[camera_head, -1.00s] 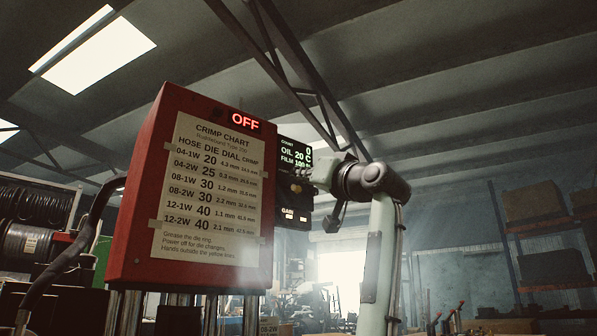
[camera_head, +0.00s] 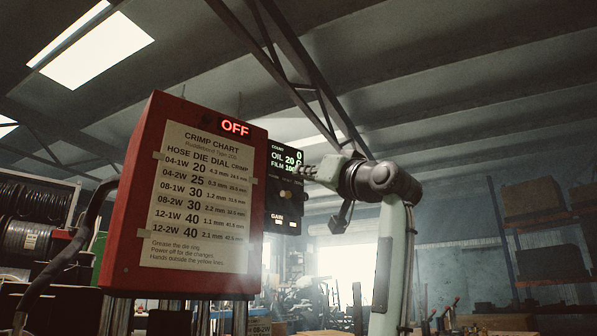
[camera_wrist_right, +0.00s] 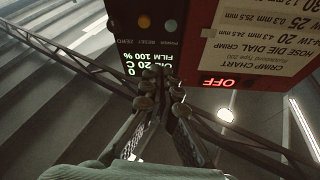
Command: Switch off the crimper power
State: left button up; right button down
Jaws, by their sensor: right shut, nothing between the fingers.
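The red crimper (camera_head: 128,210) stands left of centre in the head view, with a lit red OFF sign (camera_head: 235,128) at its top. Its dark control panel (camera_head: 283,205) is on its right side, with a lit display (camera_head: 281,158). In the wrist view, which is upside down, the panel (camera_wrist_right: 125,12) shows an orange button and, beside it, a dim button (camera_wrist_right: 169,26) over the word POWER. My right gripper (camera_head: 303,170) is shut and empty at the display's right edge. Its fingertips (camera_wrist_right: 160,92) overlap the display in the wrist view; contact cannot be told. My left gripper is out of view.
A crimp chart (camera_head: 200,195) is taped to the crimper's face. A thick hose (camera_head: 65,262) curves along its left side. Shelves with boxes (camera_head: 545,262) stand at the far right.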

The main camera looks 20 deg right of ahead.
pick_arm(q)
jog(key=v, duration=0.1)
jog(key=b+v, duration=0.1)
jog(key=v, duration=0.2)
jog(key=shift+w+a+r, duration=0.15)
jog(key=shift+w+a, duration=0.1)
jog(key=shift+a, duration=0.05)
pick_arm(e)
jog(key=v, duration=0.2)
jog(key=f+v, duration=0.1)
jog(key=v, duration=0.2)
jog(key=shift+f, duration=0.2)
jog(key=shift+s, duration=0.1)
